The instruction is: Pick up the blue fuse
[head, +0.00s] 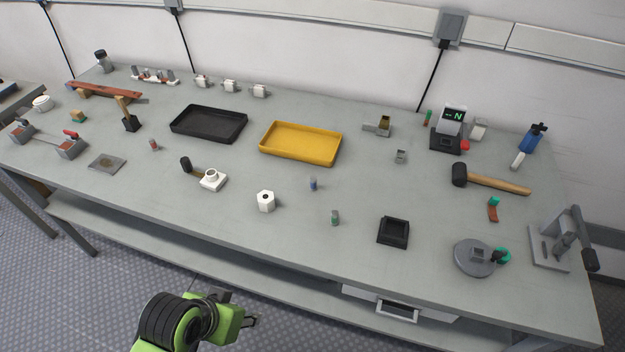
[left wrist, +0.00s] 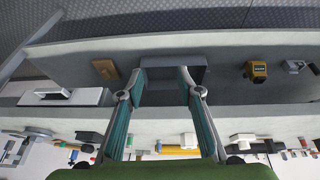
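The blue fuse (head: 313,184) is a small upright cylinder with a blue body, on the grey table between the yellow tray and the green fuse. My left gripper (head: 249,321) is in front of the table's near edge, well away from the blue fuse. In the left wrist view its two fingers are spread apart with nothing between them, so the left gripper (left wrist: 161,84) is open. I cannot pick out the blue fuse in the left wrist view. My right gripper is in neither view.
A green fuse (head: 335,218) and a white hexagonal block (head: 266,201) stand near the blue fuse. The yellow tray (head: 268,150) lies behind it and a black square holder (head: 393,232) to its right. A red fuse (head: 153,145) stands farther left. Bare table surrounds the blue fuse.

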